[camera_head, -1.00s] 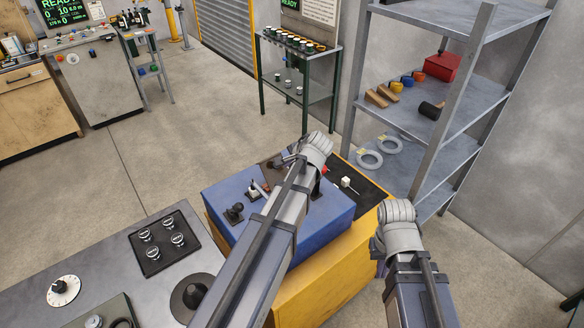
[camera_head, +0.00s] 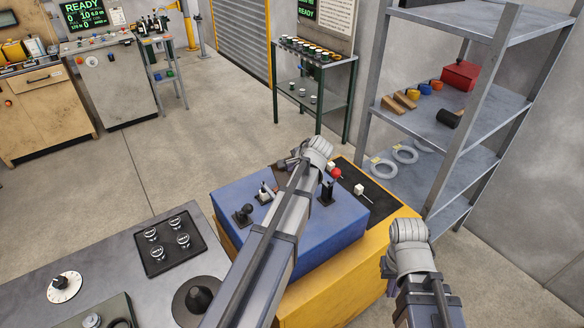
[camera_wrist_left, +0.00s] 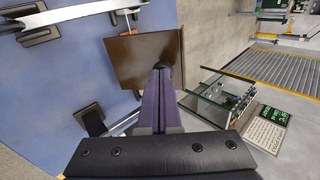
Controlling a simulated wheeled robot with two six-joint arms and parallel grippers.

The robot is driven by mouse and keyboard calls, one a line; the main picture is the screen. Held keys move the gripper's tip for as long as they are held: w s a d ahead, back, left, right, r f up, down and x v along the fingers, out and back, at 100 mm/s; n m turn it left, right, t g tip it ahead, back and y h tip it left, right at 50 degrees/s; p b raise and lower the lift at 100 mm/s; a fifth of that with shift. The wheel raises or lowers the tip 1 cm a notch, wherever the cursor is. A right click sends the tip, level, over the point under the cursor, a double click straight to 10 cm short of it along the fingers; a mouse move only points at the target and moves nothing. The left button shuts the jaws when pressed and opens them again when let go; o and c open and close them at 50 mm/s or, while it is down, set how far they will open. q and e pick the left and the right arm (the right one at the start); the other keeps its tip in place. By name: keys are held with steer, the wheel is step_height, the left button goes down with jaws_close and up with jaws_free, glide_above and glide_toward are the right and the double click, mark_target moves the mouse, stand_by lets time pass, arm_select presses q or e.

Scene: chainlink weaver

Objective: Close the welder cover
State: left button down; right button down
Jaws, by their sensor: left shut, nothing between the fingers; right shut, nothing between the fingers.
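The welder is a blue box (camera_head: 320,238) with levers on top, set on a yellow base (camera_head: 345,285). A brown plate that looks like its cover (camera_wrist_left: 143,60) shows in the left wrist view, beside the blue face. In the head view I cannot make it out clearly behind my arm. My left gripper (camera_head: 288,163) is over the far part of the blue box. In the left wrist view its shut, empty fingers (camera_wrist_left: 161,78) overlap the plate's lower edge; I cannot tell if they touch. My right gripper (camera_head: 386,266) is shut, right of the yellow base.
A black lever (camera_head: 243,213) and a red knob (camera_head: 337,173) stand on or by the box. A grey shelf (camera_head: 455,140) with tools and rings is at right. A black pad (camera_head: 166,245) with round pieces lies on the grey bench at left. The floor behind is clear.

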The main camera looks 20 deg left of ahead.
arm_select(q)
steer(key=shift+a, duration=0.1)
steer(key=shift+w+a+r+g+h+p, duration=0.1)
steer(key=shift+w+a+g+h+p, duration=0.2)
steer(key=shift+w+a+h+p, duration=0.4)
steer(key=shift+w+a+f+g+h+p, duration=0.3)
steer(key=shift+a+g+h+p, duration=0.1)
steer(key=shift+a, duration=0.15)
steer(key=shift+w+a+f+g+h+p, duration=0.15)
steer(key=shift+w+a+g+h+p, duration=0.15)
steer(key=shift+a+h+p, duration=0.15)
steer(key=a+h, duration=0.1)
steer(key=w+f+g+h, duration=0.1)
steer(key=a+f+h+b, duration=0.1)
steer(key=shift+w+a+f+g, duration=0.2)
steer(key=shift+w+a+g, duration=0.05)
steer(key=shift+a+g, duration=0.15)
steer(key=shift+w+a+f+h+b, duration=0.1)
steer(key=shift+a+f+h+b, duration=0.2)
steer(key=shift+f+b, duration=0.25)
steer(key=shift+w+a+f+b, duration=0.25)
steer(key=shift+a+f+b, duration=0.35)
steer(key=shift+f+b, duration=0.15)
steer(key=shift+r, duration=0.15)
